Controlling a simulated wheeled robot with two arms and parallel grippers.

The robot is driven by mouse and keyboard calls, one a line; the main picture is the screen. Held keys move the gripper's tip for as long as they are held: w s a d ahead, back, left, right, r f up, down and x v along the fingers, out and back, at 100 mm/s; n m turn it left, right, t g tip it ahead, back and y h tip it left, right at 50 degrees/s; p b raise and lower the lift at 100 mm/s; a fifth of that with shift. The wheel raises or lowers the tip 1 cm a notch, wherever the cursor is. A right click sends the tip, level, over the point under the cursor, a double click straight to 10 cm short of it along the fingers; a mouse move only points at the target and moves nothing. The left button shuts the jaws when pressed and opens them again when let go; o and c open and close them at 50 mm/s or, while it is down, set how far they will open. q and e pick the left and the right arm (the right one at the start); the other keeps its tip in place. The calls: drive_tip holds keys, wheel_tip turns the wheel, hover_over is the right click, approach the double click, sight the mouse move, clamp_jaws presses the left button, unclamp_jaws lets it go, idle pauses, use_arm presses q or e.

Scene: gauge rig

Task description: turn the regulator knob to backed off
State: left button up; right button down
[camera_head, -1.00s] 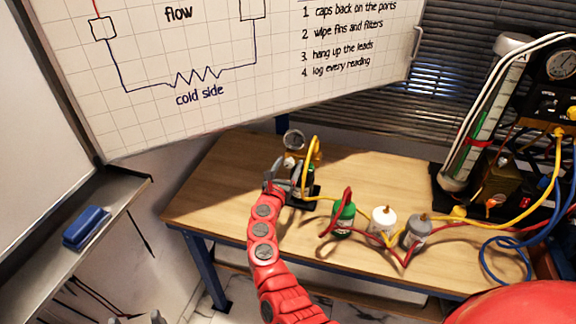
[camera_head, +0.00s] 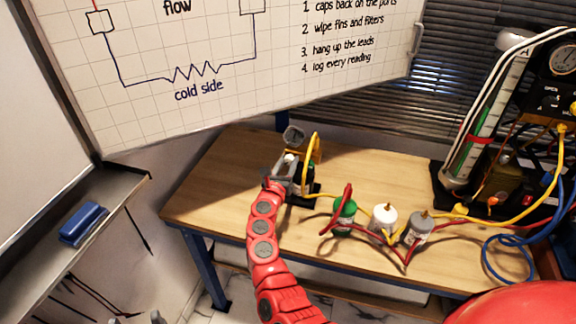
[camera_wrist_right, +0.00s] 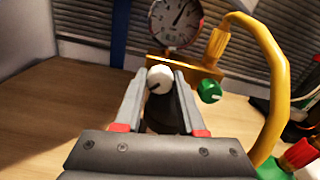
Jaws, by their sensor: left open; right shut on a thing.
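The regulator has a round gauge (camera_wrist_right: 175,22) on top, a white knob (camera_wrist_right: 160,78) with a dark mark towards its lower left, and a small green knob (camera_wrist_right: 209,91) at the right. My right gripper (camera_wrist_right: 159,76) is shut on the white knob, one finger on each side. In the head view the gauge (camera_head: 294,136) stands on the wooden bench, and my right gripper (camera_head: 287,170) reaches it on the red arm. The white knob is small there and partly hidden. My left gripper (camera_head: 142,319) shows only as grey tips at the bottom edge, open and away from the regulator.
A yellow hose (camera_wrist_right: 270,60) arches close to the right of the regulator. A manifold rig (camera_head: 550,100) stands further right. The bench (camera_head: 230,180) is clear to the left.

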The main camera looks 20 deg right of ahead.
drive_tip(key=shift+d+f+n+b, duration=0.15)
drive_tip(key=shift+n+b, duration=0.25)
drive_tip(key=shift+n, duration=1.3)
drive_tip(key=n+p, duration=0.1)
drive_tip(key=n, duration=0.2)
drive_tip(key=shift+n+p, duration=0.3)
drive_tip(key=n+p, duration=0.1)
drive_tip(key=n, duration=0.1)
drive_tip(key=n+p, duration=0.1)
drive_tip(key=shift+a+r+n, duration=0.2)
drive_tip(key=shift+n, duration=0.2)
drive_tip(key=n+p, duration=0.3)
drive_tip(key=n, duration=0.2)
drive_tip(key=shift+r, duration=0.1)
drive_tip(key=n+p, duration=0.3)
drive_tip(key=n, duration=0.2)
drive_tip(key=n+p, duration=0.2)
drive_tip(key=n, duration=0.1)
drive_tip(key=shift+n+p, duration=0.55)
drive_tip(key=shift+n, duration=0.75)
